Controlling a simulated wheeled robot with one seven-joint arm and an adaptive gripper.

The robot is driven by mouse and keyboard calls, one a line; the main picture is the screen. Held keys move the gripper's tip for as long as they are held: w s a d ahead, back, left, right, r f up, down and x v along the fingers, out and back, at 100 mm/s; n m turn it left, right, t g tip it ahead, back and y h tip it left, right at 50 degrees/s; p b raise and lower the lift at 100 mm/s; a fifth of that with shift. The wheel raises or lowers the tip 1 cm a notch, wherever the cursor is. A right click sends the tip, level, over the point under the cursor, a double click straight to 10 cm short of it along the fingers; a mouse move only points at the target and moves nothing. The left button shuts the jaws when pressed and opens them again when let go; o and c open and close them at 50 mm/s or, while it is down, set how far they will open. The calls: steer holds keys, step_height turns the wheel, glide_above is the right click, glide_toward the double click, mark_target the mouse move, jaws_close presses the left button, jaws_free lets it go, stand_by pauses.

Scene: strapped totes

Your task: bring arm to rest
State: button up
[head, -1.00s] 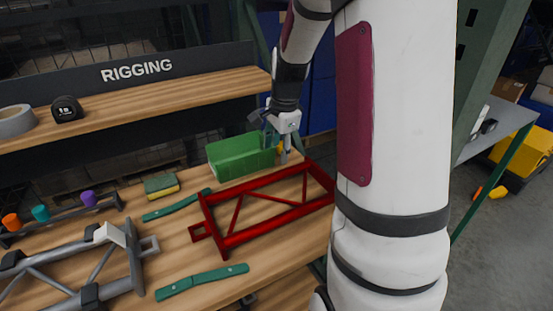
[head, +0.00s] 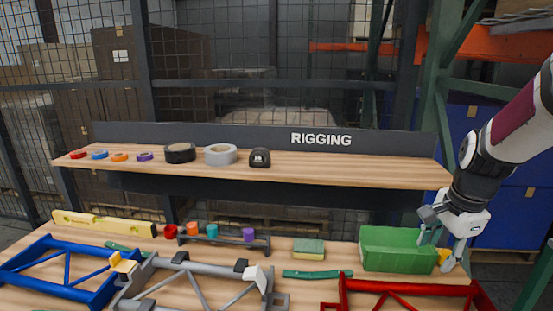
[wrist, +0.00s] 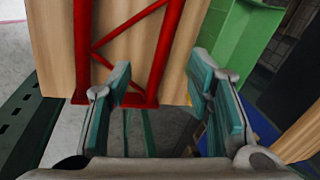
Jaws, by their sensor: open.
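My gripper (head: 440,243) is at the right of the head view, just above the right end of the bench, beside the green bin (head: 397,250). In the wrist view my gripper (wrist: 160,100) shows two teal-padded fingers spread wide with nothing between them. Beyond the fingers, the red frame (wrist: 127,50) lies on the wooden bench, and the green bin (wrist: 229,38) stands to its right. In the head view the red frame (head: 405,289) is cut off by the bottom edge. My upper arm leaves the head view at the right.
The bench also holds a blue frame (head: 65,265), a grey frame (head: 200,287), a yellow level (head: 104,224), a sponge (head: 308,249) and a teal strap (head: 317,274). A shelf (head: 290,167) above carries tape rolls and a tape measure (head: 260,157). A green rack post (head: 432,95) stands behind my arm.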

steer(key=s+a+r+n+t+p, duration=0.1)
steer(key=s+a+r+n+p, duration=0.2)
steer(key=s+a+r+n, duration=0.65)
steer(key=s+a+r+n+p, duration=0.1)
steer(key=s+a+r+n, duration=0.1)
steer(key=s+a+n, duration=0.2)
steer(key=s+a+r+n+p, duration=0.1)
steer(key=s+a+n, duration=0.3)
steer(key=s, duration=0.6)
steer(key=shift+a+r+t, duration=0.2)
steer(key=shift+r+t, duration=0.2)
steer(key=shift+r, duration=0.45)
